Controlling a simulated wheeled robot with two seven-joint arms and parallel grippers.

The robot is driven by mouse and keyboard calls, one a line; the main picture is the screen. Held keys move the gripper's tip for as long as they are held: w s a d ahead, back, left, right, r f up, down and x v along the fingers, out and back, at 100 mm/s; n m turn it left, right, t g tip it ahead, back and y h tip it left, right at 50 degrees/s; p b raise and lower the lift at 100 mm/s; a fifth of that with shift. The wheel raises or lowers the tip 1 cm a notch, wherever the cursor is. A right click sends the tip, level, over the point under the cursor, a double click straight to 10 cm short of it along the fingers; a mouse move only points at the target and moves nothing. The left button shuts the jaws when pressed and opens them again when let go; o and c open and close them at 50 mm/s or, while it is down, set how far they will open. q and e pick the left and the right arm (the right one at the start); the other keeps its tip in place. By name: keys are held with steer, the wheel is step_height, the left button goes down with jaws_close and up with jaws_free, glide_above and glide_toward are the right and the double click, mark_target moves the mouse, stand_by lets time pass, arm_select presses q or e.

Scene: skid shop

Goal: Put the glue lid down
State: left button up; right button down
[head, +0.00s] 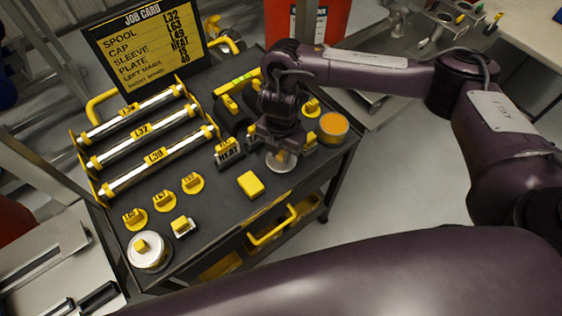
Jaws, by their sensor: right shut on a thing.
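My right gripper (281,150) points down over the front right part of the dark cart top. It is shut on a pale round disc, which looks like the glue lid (281,163). The lid is at or just above the cart top; I cannot tell whether it touches. An open round pot with orange contents (333,125), probably the glue pot, stands to the right near the cart's edge. My left gripper is not in view.
A yellow block (250,183) lies just left of the lid, and a HEAT-marked block (228,152) stands behind it. Silver spools (144,141), yellow caps (163,200) and a white round tin (148,251) occupy the left. Bare cart top (215,212) shows at front centre.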

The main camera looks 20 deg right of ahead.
mark_target(281, 162)
steer(key=shift+f, duration=2.4)
steer(key=shift+f, duration=0.1)
steer(key=c, duration=1.3)
jaws_free()
step_height(281, 162, up, 12)
steer(key=shift+r, duration=0.15)
